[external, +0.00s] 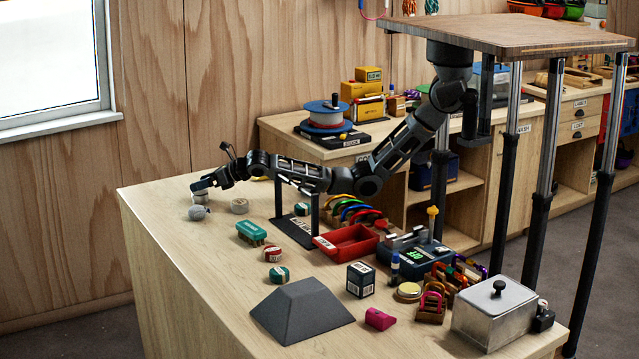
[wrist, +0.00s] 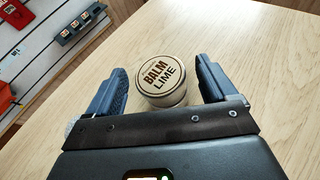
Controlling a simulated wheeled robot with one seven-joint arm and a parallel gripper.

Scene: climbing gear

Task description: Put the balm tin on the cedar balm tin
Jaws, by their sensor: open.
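A round pale balm tin (wrist: 163,80) with a lid reading "BALM LIME" sits between the open fingers of my gripper (wrist: 160,76) in the wrist view, with a gap on each side. In the external view my gripper (external: 203,184) is low at the far left of the table, and that tin (external: 200,198) shows just under it. A similar pale round tin (external: 239,206) stands a little to the right. A red-and-white tin (external: 272,254) and a green-banded tin (external: 279,274) stand nearer the camera. No label reading cedar is legible, so I cannot tell which tin is cedar.
A grey rounded object (external: 199,213) lies close beside my gripper. The table's left front area is bare.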

